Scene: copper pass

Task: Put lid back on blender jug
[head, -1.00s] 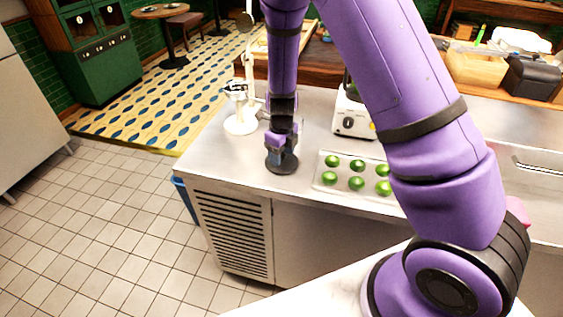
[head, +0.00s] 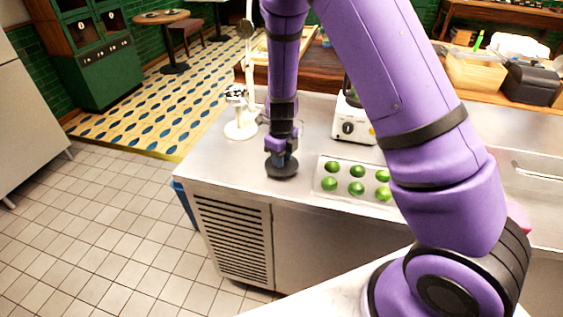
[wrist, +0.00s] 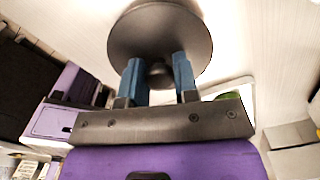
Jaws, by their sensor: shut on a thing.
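The lid (head: 282,171) is a dark round disc with a small knob. It is at the left part of the steel counter; I cannot tell whether it rests on the counter or is just above it. My gripper (wrist: 159,76) is shut on its knob, one blue finger on each side, and the disc (wrist: 150,30) fills the top of the wrist view. The blender (head: 354,122) stands to the right of and behind the lid, with a white base. Its jug (head: 350,92) shows only as a dark sliver, mostly hidden by my arm.
A tray (head: 318,188) of several green limes lies right of the lid, in front of the blender. A white stand-like appliance (head: 240,128) is left of and behind my gripper. A wooden ledge (head: 322,70) runs behind. The counter's front left corner is clear.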

